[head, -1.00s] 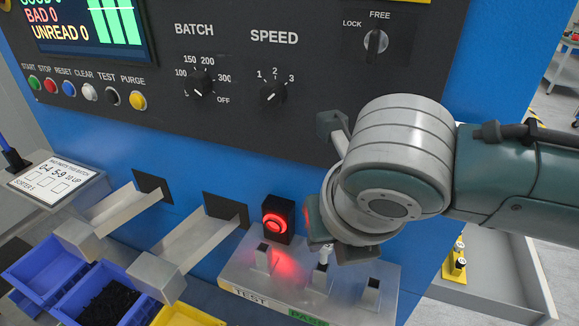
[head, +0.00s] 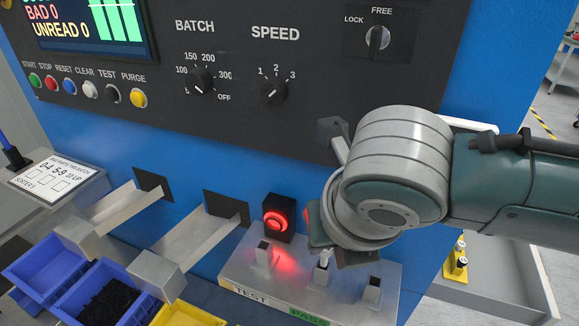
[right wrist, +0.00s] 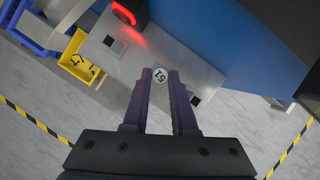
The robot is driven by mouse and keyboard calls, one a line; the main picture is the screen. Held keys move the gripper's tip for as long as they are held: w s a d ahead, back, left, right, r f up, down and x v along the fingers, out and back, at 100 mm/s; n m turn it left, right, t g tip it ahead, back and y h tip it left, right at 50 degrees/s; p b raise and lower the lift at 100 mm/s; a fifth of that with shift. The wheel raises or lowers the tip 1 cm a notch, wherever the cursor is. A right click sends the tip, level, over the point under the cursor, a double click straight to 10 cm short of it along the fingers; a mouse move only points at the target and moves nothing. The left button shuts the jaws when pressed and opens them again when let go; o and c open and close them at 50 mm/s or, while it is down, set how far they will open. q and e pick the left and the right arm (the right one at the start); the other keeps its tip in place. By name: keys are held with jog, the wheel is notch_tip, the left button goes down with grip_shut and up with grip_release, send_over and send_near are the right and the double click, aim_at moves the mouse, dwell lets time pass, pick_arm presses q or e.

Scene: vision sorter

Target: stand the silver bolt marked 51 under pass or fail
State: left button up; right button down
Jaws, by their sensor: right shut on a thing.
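My right gripper (right wrist: 161,78) is shut on the silver bolt (right wrist: 159,74), whose round top reads 51 in the right wrist view. In the head view the bolt (head: 324,257) shows just below my right gripper's fingers, at the middle post of the grey sorting plate (head: 238,270). Its lower end meets the post's top; I cannot tell how deep it sits. The plate's left post (head: 263,254) is behind the TEST label and its right post (head: 372,291) looks empty. The PASS label (head: 308,315) is in front of the middle post; the fail label is not visible. My left gripper is not in view.
Two metal chutes (head: 190,250) and blue bins (head: 47,262) are to the left, with a yellow bin (head: 187,316) in front. A yellow holder (head: 456,265) with bolts is in a tray at right.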

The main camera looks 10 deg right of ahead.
aim_at(328, 252)
jog(key=shift+f+b, duration=0.65)
jog(key=shift+f, duration=0.55)
jog(key=c, duration=0.7)
grip_release()
jog(key=o, duration=0.5)
jog(key=shift+c, duration=0.2)
notch_tip(328, 252, up, 5)
jog(key=p, duration=0.5)
notch_tip(328, 252, up, 3)
jog(key=p, duration=0.4)
jog(key=shift+r, duration=0.1)
